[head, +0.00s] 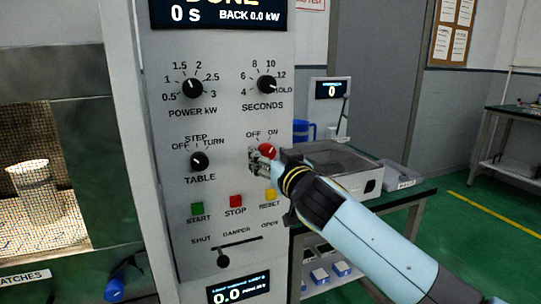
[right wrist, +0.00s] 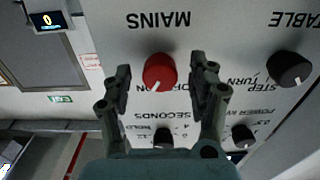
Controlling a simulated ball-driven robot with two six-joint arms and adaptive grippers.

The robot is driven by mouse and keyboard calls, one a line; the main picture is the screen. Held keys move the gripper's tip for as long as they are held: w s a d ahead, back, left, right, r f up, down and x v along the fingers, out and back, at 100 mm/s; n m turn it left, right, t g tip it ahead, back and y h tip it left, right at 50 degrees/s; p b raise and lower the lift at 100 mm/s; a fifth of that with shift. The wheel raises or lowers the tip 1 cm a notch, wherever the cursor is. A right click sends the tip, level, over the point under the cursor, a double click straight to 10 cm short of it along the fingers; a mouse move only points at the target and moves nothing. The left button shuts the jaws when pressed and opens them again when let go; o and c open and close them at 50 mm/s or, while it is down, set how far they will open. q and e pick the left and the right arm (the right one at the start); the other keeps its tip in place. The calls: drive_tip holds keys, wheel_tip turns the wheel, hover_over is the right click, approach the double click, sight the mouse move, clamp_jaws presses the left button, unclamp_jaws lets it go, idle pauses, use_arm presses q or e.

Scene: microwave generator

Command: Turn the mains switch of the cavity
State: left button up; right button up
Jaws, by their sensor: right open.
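The mains switch is a red round knob (head: 267,150) on the grey control panel (head: 230,130), below the OFF and ON labels. In the right wrist view the red knob (right wrist: 159,72) sits between the two fingers, with a gap on each side. Its white mark points down and slightly left there, towards the partly hidden ON label. My right gripper (head: 258,157) is open at the knob; its fingers (right wrist: 161,80) also show in the right wrist view. My left gripper is not in view.
Black knobs for power (head: 192,88), seconds (head: 267,84) and table (head: 200,161) are nearby. Green START (head: 197,209), red STOP (head: 236,201) and yellow RESET (head: 270,195) buttons lie below. The meshed cavity (head: 45,190) is left; a bench with a metal box (head: 335,165) is right.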

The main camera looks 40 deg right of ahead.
drive_tip(key=c, duration=1.1)
drive_tip(key=shift+c, duration=0.2)
drive_tip(key=n, duration=0.5)
drive_tip(key=shift+r+n+p, duration=0.1)
drive_tip(key=shift+n+p, duration=0.2)
drive_tip(key=shift+p, duration=0.1)
drive_tip(key=n+p, duration=0.1)
drive_tip(key=n, duration=0.5)
drive_tip(key=shift+d, duration=0.1)
drive_tip(key=shift+n, duration=0.3)
